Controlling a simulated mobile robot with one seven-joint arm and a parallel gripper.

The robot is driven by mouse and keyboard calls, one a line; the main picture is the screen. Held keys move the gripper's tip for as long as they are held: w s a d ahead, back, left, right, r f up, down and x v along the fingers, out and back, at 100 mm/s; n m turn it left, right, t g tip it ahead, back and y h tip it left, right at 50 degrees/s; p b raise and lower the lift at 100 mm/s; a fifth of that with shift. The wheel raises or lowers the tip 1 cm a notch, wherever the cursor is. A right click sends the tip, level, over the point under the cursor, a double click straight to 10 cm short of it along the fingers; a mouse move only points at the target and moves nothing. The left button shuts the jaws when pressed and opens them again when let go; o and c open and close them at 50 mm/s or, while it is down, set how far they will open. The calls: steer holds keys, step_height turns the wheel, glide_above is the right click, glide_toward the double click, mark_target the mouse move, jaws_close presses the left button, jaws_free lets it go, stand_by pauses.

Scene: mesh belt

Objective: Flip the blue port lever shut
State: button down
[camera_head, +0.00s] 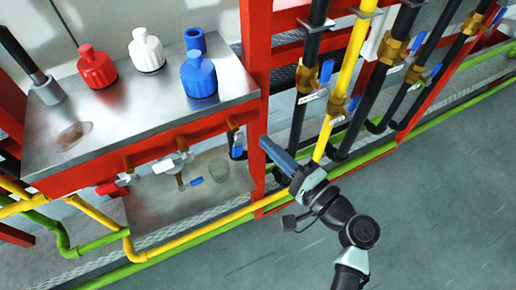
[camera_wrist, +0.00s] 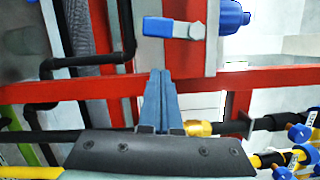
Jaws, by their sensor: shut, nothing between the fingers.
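The blue port lever (camera_head: 237,152) hangs downward below a brass port at the right end of the red-fronted steel bench. In the wrist view the lever (camera_wrist: 160,26) shows at the top centre, its blue handle lying sideways from a grey hub. My gripper (camera_head: 264,141) is just right of the lever in the head view, its slim blue-grey fingers pointing up-left. In the wrist view the closed fingertips (camera_wrist: 161,72) are below the lever in the picture, with a visible gap. The gripper is shut and empty.
A red post (camera_head: 256,60) stands beside the lever. A yellow pipe (camera_head: 347,80) and black pipes with brass valves stand to the right. A blue bottle (camera_head: 198,76) stands on the bench (camera_head: 120,105). The grey floor (camera_head: 440,200) at lower right is clear.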

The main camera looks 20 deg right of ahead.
mark_target(238, 153)
steer(key=shift+s+a+r, duration=0.1)
steer(key=shift+a+r, duration=0.1)
steer(key=shift+a, duration=1.3)
steer(key=shift+a+f+m+t, duration=0.15)
steer(key=shift+a+m+t, duration=0.1)
steer(key=shift+m, duration=0.35)
steer(key=shift+a+f+m+t, duration=0.1)
steer(key=shift+a+m+t, duration=0.1)
steer(key=shift+m, duration=0.4)
steer(key=m, duration=0.1)
steer(key=a+m, duration=0.1)
steer(key=m, duration=0.1)
steer(key=a+m, duration=0.1)
steer(key=shift+s+f+m+t+h+p, duration=0.1)
steer(key=shift+m+t+h+p, duration=0.2)
steer(key=shift+m+t, duration=0.1)
steer(key=shift+a+r+m+t+h+p, duration=0.3)
steer(key=shift+a+m+h, duration=0.3)
steer(key=shift+m, duration=1.45)
steer(key=shift+a+r+m+t+h+p, duration=0.2)
steer(key=shift+a+r+m+h+p, duration=0.3)
steer(key=shift+m, duration=1.6)
steer(key=shift+a+r+m+t+h+p, duration=0.2)
steer(key=shift+a+m+h, duration=0.45)
steer(key=shift+m, duration=1.4)
steer(key=shift+h, duration=0.25)
steer(key=shift+f, duration=0.1)
